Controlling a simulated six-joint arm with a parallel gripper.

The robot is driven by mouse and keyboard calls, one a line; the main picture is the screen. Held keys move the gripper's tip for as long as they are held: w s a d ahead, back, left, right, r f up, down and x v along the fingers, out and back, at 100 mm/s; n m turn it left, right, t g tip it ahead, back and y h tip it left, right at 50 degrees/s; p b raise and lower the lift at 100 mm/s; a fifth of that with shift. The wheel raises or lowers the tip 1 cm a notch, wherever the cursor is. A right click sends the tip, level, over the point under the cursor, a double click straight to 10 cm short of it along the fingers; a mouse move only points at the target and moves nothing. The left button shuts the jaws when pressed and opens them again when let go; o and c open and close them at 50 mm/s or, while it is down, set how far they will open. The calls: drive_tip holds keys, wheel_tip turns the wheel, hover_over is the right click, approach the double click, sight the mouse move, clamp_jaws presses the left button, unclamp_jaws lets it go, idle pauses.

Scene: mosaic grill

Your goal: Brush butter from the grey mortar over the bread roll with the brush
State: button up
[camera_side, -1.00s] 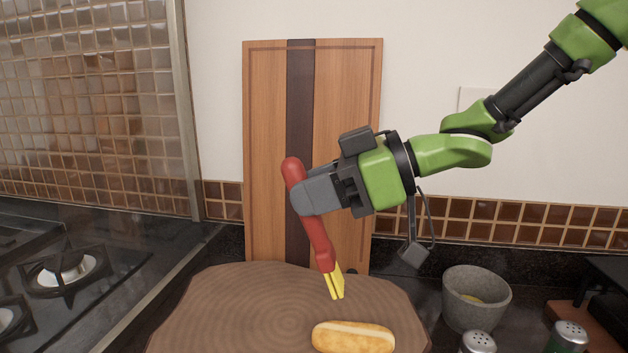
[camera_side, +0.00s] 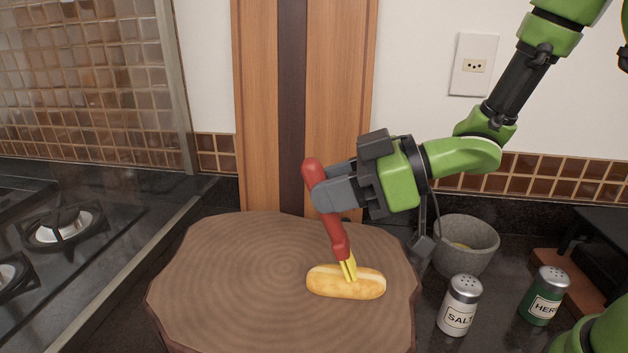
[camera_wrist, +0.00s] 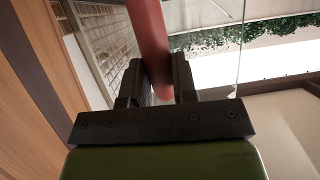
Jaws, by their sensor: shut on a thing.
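My gripper (camera_side: 326,190) is shut on the red handle of the brush (camera_side: 336,235), which tilts with its yellow bristles pointing down. The bristle tips meet the top of the bread roll (camera_side: 335,284) in the side view, and they look to be touching it. The roll lies on the round wooden board (camera_side: 230,290). The grey mortar (camera_side: 478,238) stands right of the board, partly behind my wrist, with a little yellow butter showing inside. In the wrist view the red handle (camera_wrist: 150,45) sits between the dark fingers; the bristles and roll are out of that view.
A salt shaker (camera_side: 459,308) and a green herb shaker (camera_side: 544,297) stand right of the board, in front of the mortar. A tall wooden cutting board (camera_side: 262,120) leans on the back wall. A stove (camera_side: 60,225) is at the left. The board's left side is clear.

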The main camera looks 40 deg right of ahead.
drive_tip(key=shift+s+d, duration=0.8)
drive_tip(key=shift+d, duration=0.2)
drive_tip(key=shift+w+a, duration=2.05)
drive_tip(key=shift+a, duration=0.45)
drive_tip(key=shift+s+d, duration=2.3)
drive_tip(key=shift+d, duration=0.45)
drive_tip(key=shift+w+a, duration=2.3)
drive_tip(key=shift+a, duration=0.45)
wheel_tip(320, 180, up, 8)
drive_tip(key=shift+d, duration=0.1)
